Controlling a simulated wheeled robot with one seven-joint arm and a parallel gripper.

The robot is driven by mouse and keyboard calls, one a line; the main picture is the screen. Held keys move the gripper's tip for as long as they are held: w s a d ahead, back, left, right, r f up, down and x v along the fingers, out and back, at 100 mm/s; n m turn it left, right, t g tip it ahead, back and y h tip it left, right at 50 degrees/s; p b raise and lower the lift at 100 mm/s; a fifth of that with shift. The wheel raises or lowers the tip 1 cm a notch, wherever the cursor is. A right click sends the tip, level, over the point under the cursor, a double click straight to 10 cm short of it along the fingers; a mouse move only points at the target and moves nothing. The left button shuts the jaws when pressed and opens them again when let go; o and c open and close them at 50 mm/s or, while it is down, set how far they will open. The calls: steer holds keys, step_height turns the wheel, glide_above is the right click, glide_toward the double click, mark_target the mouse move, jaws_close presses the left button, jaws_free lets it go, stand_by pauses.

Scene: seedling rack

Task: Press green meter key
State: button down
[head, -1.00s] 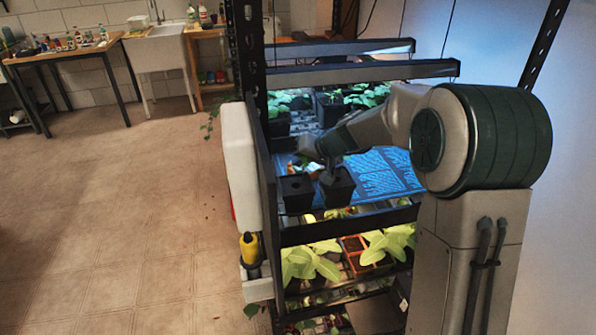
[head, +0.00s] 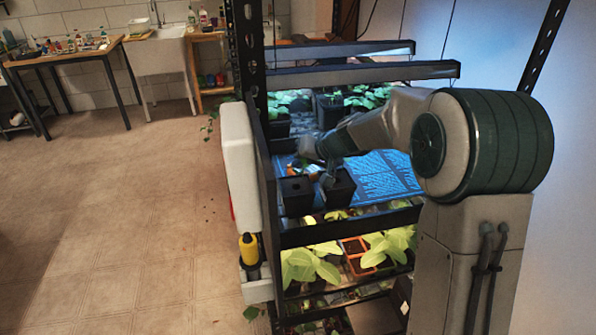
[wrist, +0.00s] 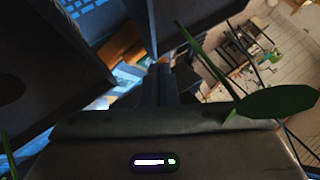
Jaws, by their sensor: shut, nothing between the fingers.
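My gripper (wrist: 158,70) shows in the wrist view as two dark fingers close together with nothing between them. In the head view my gripper (head: 326,172) is small and dark, low over the upper shelf just behind two black pots. I cannot make out the meter or its green key in either view; my gripper and the pots may hide them. A small lit mark with a white bar and a green spot shows on the grey housing at the bottom of the wrist view; it seems part of my gripper.
Black pots (head: 297,196) and (head: 339,190) stand at the shelf's front. A blue-lit printed sheet (head: 385,178) lies to the right. A rack post (head: 245,50) and a yellow bottle (head: 249,248) are at the left. In the wrist view a leaf (wrist: 275,102) hangs close at right.

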mark_target(301, 172)
steer(key=shift+s+f+b, duration=0.15)
steer(key=shift+f+b, duration=0.3)
steer(key=shift+f, duration=0.25)
stand_by(0.5)
steer(key=shift+r, duration=0.8)
steer(key=shift+r+p, duration=1.65)
steer(key=shift+r, duration=1.05)
